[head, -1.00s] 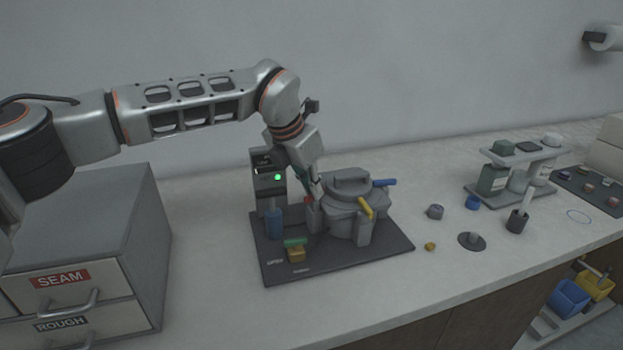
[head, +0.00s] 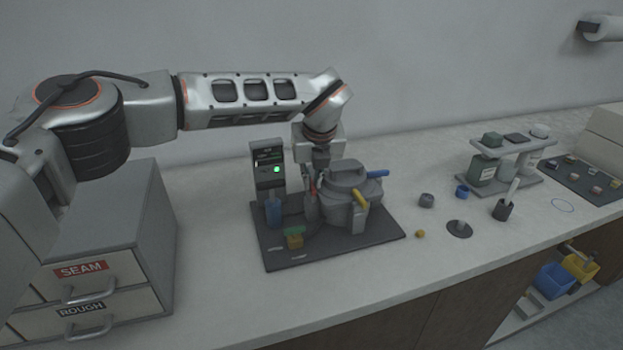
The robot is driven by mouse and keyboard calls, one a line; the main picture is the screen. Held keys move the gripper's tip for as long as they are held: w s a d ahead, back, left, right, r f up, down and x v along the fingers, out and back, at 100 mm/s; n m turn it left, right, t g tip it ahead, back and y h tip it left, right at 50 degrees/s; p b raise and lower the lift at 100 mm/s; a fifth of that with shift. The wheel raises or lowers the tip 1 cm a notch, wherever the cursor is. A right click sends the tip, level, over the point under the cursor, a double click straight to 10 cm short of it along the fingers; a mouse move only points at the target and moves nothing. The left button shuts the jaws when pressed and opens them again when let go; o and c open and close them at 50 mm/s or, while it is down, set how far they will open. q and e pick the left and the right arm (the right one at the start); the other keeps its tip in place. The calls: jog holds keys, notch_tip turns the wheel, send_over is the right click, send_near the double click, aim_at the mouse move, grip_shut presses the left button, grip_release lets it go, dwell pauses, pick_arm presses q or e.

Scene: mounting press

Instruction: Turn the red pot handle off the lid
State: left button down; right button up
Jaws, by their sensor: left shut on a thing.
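The grey pot (head: 338,215) stands on a dark base plate (head: 385,236). Its lid (head: 350,176) is on top. A blue handle (head: 377,174) sticks out at the right of the lid, and a yellow handle (head: 361,198) at the front. Only a sliver of the red handle (head: 314,187) shows at the lid's left side, mostly hidden by my gripper. My left gripper (head: 313,196) points down at the left side of the pot and is shut on the red handle. My right gripper is not in view.
A control box (head: 268,169) with a green light stands behind the plate's left side. Drawers (head: 100,240) stand at the left. Small parts and a rack (head: 512,162) are at the right.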

pick_arm(q)
jog(key=shift+d+f+n+y, duration=0.1)
jog(key=shift+n+y, duration=0.2)
jog(key=shift+n, duration=0.4)
jog(key=shift+n+g, duration=0.3)
jog(key=shift+n, duration=0.3)
jog(key=shift+y, duration=0.3)
jog(key=c, duration=2.2)
grip_release()
jog(key=shift+o, duration=0.2)
jog(key=shift+s+d+r, duration=0.1)
jog(key=shift+r, duration=0.5)
jog(key=v, duration=1.1)
